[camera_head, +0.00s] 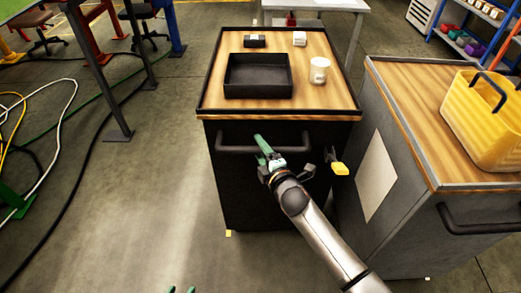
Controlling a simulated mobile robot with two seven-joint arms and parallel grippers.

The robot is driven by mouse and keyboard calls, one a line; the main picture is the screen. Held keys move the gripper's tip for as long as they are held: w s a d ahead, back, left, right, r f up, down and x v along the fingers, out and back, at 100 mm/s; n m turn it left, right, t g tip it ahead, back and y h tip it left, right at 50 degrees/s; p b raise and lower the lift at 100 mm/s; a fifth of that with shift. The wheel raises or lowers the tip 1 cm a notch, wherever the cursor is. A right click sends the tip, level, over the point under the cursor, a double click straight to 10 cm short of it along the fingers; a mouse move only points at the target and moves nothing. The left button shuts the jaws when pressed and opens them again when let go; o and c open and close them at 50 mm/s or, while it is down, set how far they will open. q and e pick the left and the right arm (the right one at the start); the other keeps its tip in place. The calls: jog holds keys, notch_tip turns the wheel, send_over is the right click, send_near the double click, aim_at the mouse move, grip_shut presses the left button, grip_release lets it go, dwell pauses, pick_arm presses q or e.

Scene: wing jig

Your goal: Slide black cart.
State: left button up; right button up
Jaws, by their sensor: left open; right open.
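The black cart (290,205) stands in the middle of the view, with a wooden top and a dark bar handle (235,149) across its front. My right gripper (265,150) is open at this handle, its arm coming in from the lower right. Its green fingers overlap the bar in the picture; I cannot tell whether the bar lies between them or they touch it. The gripper and wrist hide part of the handle and cart front. My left gripper (181,290) shows only as two separated green fingertips at the bottom edge; it is open, away from the cart.
On the cart top are a black tray (258,96), a white cup (319,70) and two small boxes. A grey cart (400,211) with a yellow bin (490,125) stands close at the right. Cables (60,110) lie at left. Open floor (150,220) is left of the black cart.

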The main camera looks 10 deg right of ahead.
grip_shut()
dwell(0.3)
dwell(1.0)
